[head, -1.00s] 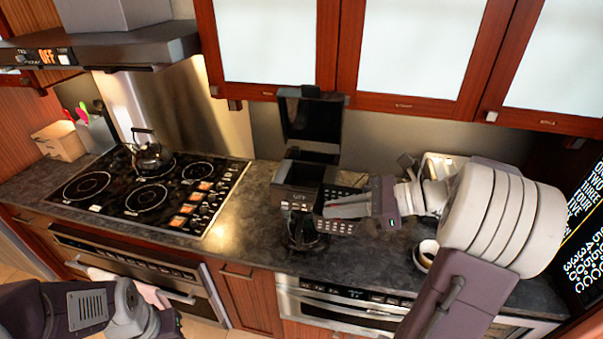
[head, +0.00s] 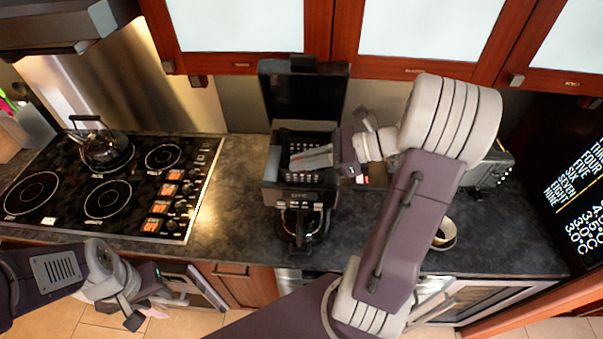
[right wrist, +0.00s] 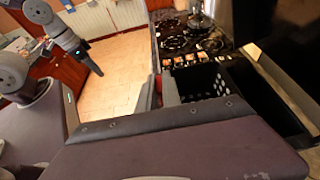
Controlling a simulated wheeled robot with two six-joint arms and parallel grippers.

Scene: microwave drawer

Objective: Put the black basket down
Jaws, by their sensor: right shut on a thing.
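The black basket (head: 290,143), with a grid of holes in its wall, is at the open top of the black coffee machine (head: 268,190). It looks roughly level and within the machine's opening; whether it touches the bottom is hidden. My right gripper (head: 312,158) is shut on the basket, reaching in from the right. The right wrist view shows the basket (right wrist: 205,82) just beyond my fingers. My left gripper (head: 140,312) is low at the left, in front of the counter and away from the basket; its finger gap is unclear.
The machine's lid (head: 300,92) stands raised behind the basket. A glass pot (head: 300,228) is in the machine below. A kettle (head: 103,150) stands on the cooktop (head: 110,195) to the left. A bowl (head: 445,235) is to the right. Counter left of the machine is clear.

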